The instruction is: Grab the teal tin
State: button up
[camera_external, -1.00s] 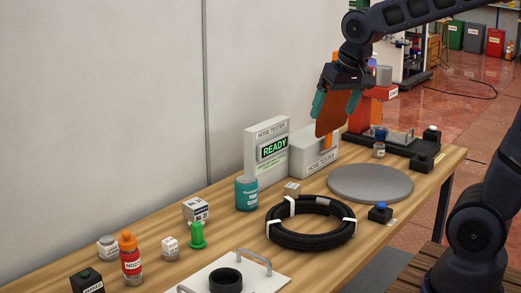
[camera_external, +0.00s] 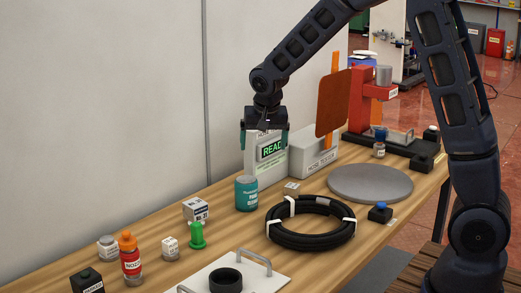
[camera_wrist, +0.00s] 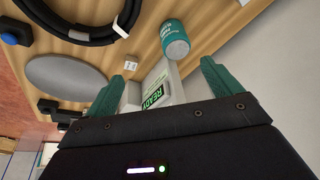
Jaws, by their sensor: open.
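The teal tin (camera_external: 246,194) stands upright on the wooden bench, in front of the hose tester. It has a teal label and a pale lid. My gripper (camera_external: 264,145) is open and empty, pointing down above the tin and slightly to its right, with a gap between fingertips and lid. In the wrist view the tin (camera_wrist: 174,38) appears beyond the teal fingers (camera_wrist: 160,78), apart from them and nearer the right finger.
The hose tester (camera_external: 313,157) stands behind the tin, partly hidden by my gripper. A black hose coil (camera_external: 310,240) and a small white box (camera_external: 291,188) lie to its right. A green piece (camera_external: 197,236) and a labelled box (camera_external: 195,210) stand to its left. An orange-brown paddle (camera_external: 333,103) stands upright at the tester.

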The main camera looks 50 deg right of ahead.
jog(key=m+h, duration=0.1)
jog(key=m, duration=0.1)
send_over(246, 192)
notch_tip(246, 192, down, 10)
jog(key=shift+w+f, duration=0.1)
jog(key=shift+f, duration=0.1)
jog(key=shift+x, duration=5.4)
jog(key=shift+d, duration=0.1)
jog(key=c, duration=1.3)
